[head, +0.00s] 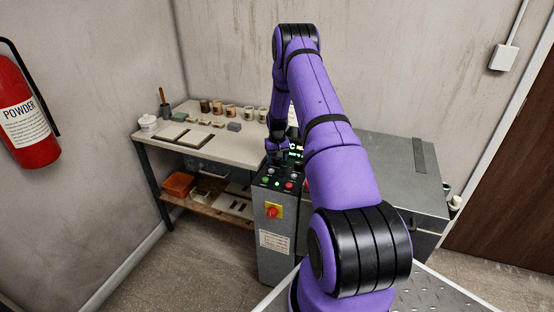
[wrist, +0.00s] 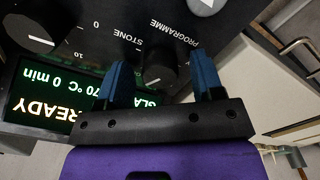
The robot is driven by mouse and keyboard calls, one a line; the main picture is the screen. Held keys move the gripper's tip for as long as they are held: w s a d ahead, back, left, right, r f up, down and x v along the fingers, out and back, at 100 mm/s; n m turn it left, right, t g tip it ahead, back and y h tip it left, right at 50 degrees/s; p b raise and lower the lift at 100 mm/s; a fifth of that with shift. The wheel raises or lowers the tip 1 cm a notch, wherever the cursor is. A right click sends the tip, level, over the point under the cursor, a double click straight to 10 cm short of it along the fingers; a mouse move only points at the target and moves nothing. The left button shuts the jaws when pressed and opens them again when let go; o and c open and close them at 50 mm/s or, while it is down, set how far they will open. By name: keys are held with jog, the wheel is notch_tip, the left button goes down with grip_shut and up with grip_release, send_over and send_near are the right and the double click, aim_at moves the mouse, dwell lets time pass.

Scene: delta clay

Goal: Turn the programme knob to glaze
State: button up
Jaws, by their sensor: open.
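The programme knob (wrist: 160,68) is a round black dial on the dark panel, under the upside-down PROGRAMME label (wrist: 177,35). A short pale mark shows on its lower-left part in the wrist view.
The green display (wrist: 52,95) shows READY, 0 min and letters "GLA", partly covered by a finger. Another dial (wrist: 33,28) sits left. A worktable (head: 185,150) with pots stands left.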

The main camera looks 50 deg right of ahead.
notch_tip(320, 180, up, 10)
jog(key=shift+r, duration=0.25)
dwell(0.5)
jog(key=a+r+n+t, duration=0.1)
jog(key=a+r, duration=0.5)
jog(key=r, duration=0.3)
jog(key=a+r, duration=0.5)
jog(key=r, duration=0.4)
jog(key=s+a+r+n+t, duration=0.1)
jog(key=s+a+r, duration=0.3)
jog(key=a+r, duration=0.3)
jog(key=s+a+r+n, duration=0.1)
jog(key=s+a+r, duration=0.2)
jog(key=a+r, duration=0.35)
jog(key=s+a+r+n+t, duration=0.1)
jog(key=s+a+r, duration=0.35)
jog(key=s, duration=0.25)
jog(key=s+a+r+t, duration=0.1)
jog(key=s+a+r, duration=0.2)
jog(key=s+a, duration=0.3)
jog(key=s+a+n, duration=0.1)
jog(key=s+a, duration=0.2)
jog(key=s, duration=0.4)
jog(key=s+a+n+t, duration=0.1)
jog(key=s+a, duration=0.2)
jog(key=s, duration=0.5)
jog(key=shift+f, duration=0.45)
